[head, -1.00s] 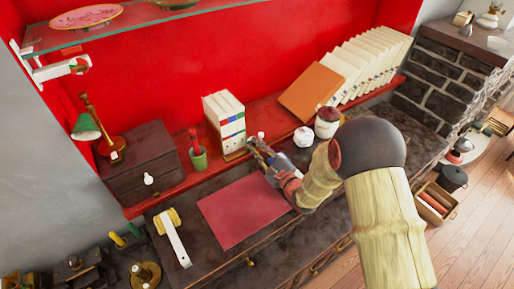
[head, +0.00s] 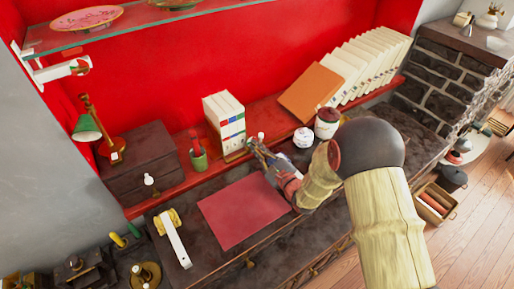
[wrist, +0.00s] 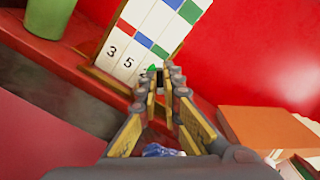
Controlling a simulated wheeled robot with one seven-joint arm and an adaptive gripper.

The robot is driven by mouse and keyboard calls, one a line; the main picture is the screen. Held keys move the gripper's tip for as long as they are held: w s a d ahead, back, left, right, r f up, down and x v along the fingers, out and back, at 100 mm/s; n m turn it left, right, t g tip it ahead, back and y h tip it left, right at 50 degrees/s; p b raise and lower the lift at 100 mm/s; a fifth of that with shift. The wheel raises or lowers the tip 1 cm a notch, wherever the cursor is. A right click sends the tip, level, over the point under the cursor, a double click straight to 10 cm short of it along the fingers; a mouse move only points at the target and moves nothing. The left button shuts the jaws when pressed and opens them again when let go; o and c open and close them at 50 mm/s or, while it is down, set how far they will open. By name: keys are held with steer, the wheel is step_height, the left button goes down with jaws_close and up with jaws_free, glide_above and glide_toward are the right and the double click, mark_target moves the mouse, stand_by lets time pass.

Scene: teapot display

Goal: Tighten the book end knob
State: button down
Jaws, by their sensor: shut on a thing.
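The book end (head: 234,156) shows as a thin brown edge at the foot of the white volumes (head: 222,112) with coloured blocks, on the red ledge. Its edge also shows in the wrist view (wrist: 101,76), left of the fingertips. My gripper (head: 251,146) reaches to the lower right of this block. In the wrist view my gripper (wrist: 159,76) has its fingertips close together on a small piece at the book end's base. I take this piece as the knob; the tips mostly hide it. A small white knob-shaped piece (head: 261,135) stands just behind my gripper.
A green cup (head: 199,160) stands left of the volumes. White and dark-topped jars (head: 303,137) (head: 327,123) and an orange book (head: 311,92) stand to the right. A red mat (head: 243,211) lies in front. The glass shelf (head: 150,20) is above.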

steer(key=m+p, duration=0.2)
steer(key=m, duration=0.4)
steer(key=m+p, duration=0.1)
steer(key=m, duration=0.2)
steer(key=m+p, duration=0.1)
steer(key=m, duration=0.2)
steer(key=shift+w+d+p, duration=0.1)
steer(key=shift+d+p, duration=0.1)
steer(key=shift+p, duration=0.2)
steer(key=m+p, duration=0.3)
steer(key=m, duration=0.3)
steer(key=shift+f+m, duration=0.1)
steer(key=shift+m, duration=0.3)
steer(key=m+p, duration=0.1)
steer(key=m, duration=0.2)
steer(key=shift+d, duration=0.1)
steer(key=shift+f+m+p, duration=0.15)
steer(key=shift+m+p, duration=0.5)
steer(key=shift+m, duration=0.75)
steer(key=c, duration=2)
jaws_free()
steer(key=shift+w, duration=0.1)
